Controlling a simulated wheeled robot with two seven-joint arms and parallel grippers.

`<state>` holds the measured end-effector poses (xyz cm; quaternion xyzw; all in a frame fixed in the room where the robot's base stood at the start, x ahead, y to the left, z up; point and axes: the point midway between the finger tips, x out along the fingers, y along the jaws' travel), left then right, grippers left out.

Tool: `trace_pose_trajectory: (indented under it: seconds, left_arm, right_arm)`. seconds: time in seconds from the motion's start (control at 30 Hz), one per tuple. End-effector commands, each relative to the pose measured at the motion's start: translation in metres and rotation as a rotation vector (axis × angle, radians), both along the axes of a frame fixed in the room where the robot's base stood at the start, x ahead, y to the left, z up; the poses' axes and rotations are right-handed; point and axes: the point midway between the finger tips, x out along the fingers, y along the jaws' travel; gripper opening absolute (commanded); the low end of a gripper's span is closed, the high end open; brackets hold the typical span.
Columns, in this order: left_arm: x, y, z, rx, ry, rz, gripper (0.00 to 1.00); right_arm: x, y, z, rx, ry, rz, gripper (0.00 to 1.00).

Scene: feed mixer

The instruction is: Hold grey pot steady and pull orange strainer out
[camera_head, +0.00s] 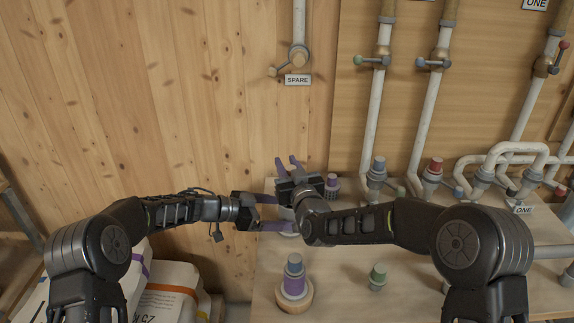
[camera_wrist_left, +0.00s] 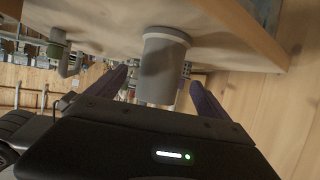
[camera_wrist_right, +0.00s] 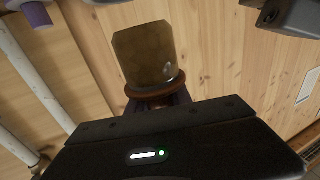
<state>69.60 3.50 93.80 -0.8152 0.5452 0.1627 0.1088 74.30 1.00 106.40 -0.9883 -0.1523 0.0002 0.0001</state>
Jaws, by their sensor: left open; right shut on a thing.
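The grey pot (camera_wrist_left: 162,68) stands on the wooden table, between the spread purple fingers of my left gripper (camera_wrist_left: 158,80), with gaps showing on both sides. In the head view, my left gripper (camera_head: 280,212) reaches in level from the left, and the pot (camera_head: 287,213) is mostly hidden by my right arm. My right gripper (camera_head: 287,163) is above and behind the pot. The right wrist view shows it shut on the orange strainer (camera_wrist_right: 155,87) at its rim side. The strainer's whole mesh cup is visible, clear of the pot. I cannot make out the strainer in the head view.
A purple-banded fitting on a wooden base (camera_head: 294,288) and a green-topped fitting (camera_head: 377,278) stand on the near table. A small purple-topped part (camera_head: 332,186) is just right of my right gripper. Pipes (camera_head: 376,120) with valves fill the right. Sacks (camera_head: 170,285) lie lower left.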

Motion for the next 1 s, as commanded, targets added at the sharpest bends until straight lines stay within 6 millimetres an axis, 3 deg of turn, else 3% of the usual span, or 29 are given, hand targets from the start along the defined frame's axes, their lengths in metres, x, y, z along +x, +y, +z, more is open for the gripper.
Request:
trace_pose_trajectory:
  seconds: [0.2,0.4,0.83,1.0]
  left_arm:
    - [-0.016,0.041,0.019,0.000,-0.001,0.004,0.90]
    - [-0.025,0.063,0.028,0.000,0.000,0.002,0.90]
    - [-0.027,0.067,0.029,-0.002,0.000,0.003,0.90]
    - [-0.028,0.073,0.022,-0.047,-0.008,0.025,0.90]
  right_arm:
    - [0.000,0.000,0.001,0.000,-0.001,0.000,0.00]
    - [0.000,0.000,0.001,0.000,-0.001,0.000,0.00]
    - [0.000,0.000,0.001,0.000,-0.001,0.001,0.00]
    - [-0.005,0.005,0.013,0.001,-0.003,0.029,0.00]
